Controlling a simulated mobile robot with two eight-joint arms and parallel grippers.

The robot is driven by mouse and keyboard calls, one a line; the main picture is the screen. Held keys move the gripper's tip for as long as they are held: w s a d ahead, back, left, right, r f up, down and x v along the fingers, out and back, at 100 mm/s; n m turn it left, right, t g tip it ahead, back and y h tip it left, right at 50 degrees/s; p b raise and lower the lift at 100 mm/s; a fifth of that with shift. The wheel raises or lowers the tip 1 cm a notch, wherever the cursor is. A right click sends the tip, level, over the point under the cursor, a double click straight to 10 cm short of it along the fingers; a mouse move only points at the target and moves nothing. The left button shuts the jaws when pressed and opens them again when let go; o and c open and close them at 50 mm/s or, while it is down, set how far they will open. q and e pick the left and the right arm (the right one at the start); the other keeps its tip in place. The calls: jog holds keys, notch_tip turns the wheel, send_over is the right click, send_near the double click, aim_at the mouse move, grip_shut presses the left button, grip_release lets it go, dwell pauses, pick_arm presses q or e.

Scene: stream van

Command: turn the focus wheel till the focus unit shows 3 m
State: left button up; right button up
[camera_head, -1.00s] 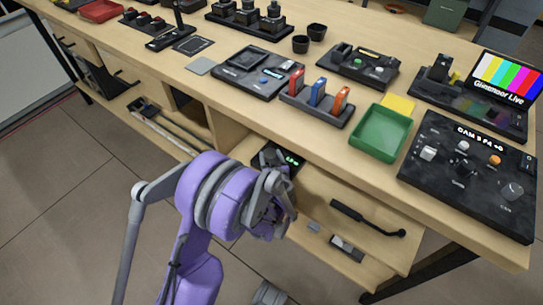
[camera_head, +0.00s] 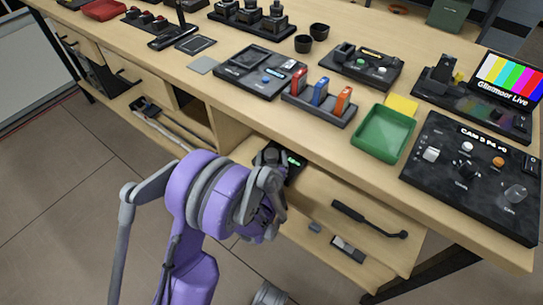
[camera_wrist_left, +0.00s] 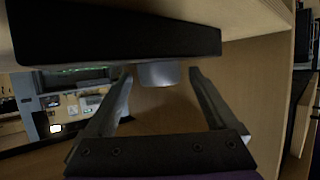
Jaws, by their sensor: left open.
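The focus unit (camera_head: 291,161) is a small dark box with a green readout, in the open wooden space below the tabletop. I cannot read the readout. In the left wrist view a dark slab (camera_wrist_left: 115,38), which looks like the focus unit, spans the top. A grey rounded knob (camera_wrist_left: 158,75), probably the focus wheel, sticks out below it. My left gripper (camera_wrist_left: 161,76) is open, with one finger on each side of the knob. I cannot tell whether they touch it. In the head view my left wrist (camera_head: 262,205) hides part of the space. My right gripper is not in view.
The table edge overhangs the wooden space. A drawer front (camera_head: 340,210) with a black handle (camera_head: 368,219) is just right of my wrist. A green tray (camera_head: 383,135) and a camera control panel (camera_head: 470,175) stand on the tabletop. Open floor lies at left.

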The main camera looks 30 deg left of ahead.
pick_arm(q)
jog(key=shift+s, duration=0.1)
jog(key=p+v, duration=0.2)
jog(key=v, duration=0.8)
jog(key=shift+s+d+r, duration=0.1)
jog(key=shift+d+r, duration=0.05)
jog(key=shift+s, duration=0.15)
jog(key=shift+r, duration=0.1)
